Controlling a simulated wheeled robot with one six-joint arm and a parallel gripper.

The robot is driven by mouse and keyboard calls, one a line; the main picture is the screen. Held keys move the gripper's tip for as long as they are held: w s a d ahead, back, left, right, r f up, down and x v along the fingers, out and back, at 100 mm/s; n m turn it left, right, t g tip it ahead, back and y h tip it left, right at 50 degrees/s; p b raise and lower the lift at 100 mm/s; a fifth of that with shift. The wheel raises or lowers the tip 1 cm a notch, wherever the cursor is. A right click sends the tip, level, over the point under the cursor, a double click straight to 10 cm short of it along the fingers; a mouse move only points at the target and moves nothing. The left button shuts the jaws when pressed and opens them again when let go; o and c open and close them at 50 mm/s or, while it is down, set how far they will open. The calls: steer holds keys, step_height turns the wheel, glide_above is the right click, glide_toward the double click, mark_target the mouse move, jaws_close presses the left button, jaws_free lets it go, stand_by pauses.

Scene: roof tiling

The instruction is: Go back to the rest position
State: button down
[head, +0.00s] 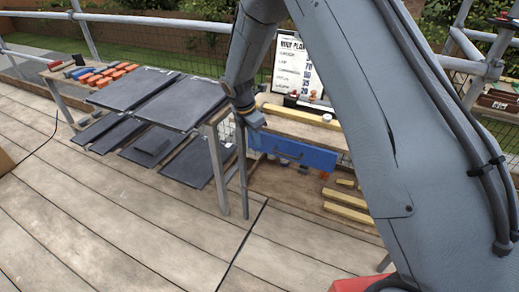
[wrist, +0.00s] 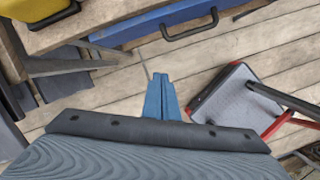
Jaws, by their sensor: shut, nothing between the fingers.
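My gripper (wrist: 162,98) shows in the wrist view as two blue fingers, pressed together with nothing between them. It points out over the plank deck (wrist: 120,88), apart from any object. In the head view my arm comes down from the top, and its wrist end hangs in front of the workbench, right of the slate rack. The fingertips are hard to make out there. No slate is held.
Dark slates (head: 172,103) lie on a rack at left, beside orange and dark blocks (head: 108,74). A blue drawer (head: 292,152) is under the workbench (head: 305,127). In the wrist view, a red-framed grey step (wrist: 232,95) stands at right. Open deck (head: 110,220) lies in front.

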steer(key=s+d+r+m+y, duration=0.1)
steer(key=s+d+r+m, duration=0.85)
steer(key=s+m, duration=0.3)
steer(key=s+d+r+m, duration=0.1)
steer(key=s+d+m, duration=0.1)
steer(key=s+m, duration=0.4)
steer(key=s+d+r+m+g+y, duration=0.1)
steer(key=s+d+m, duration=0.2)
steer(key=s, duration=0.9)
steer(key=m, duration=0.3)
steer(key=shift+s+d+r, duration=0.3)
steer(key=shift+s+d, duration=0.05)
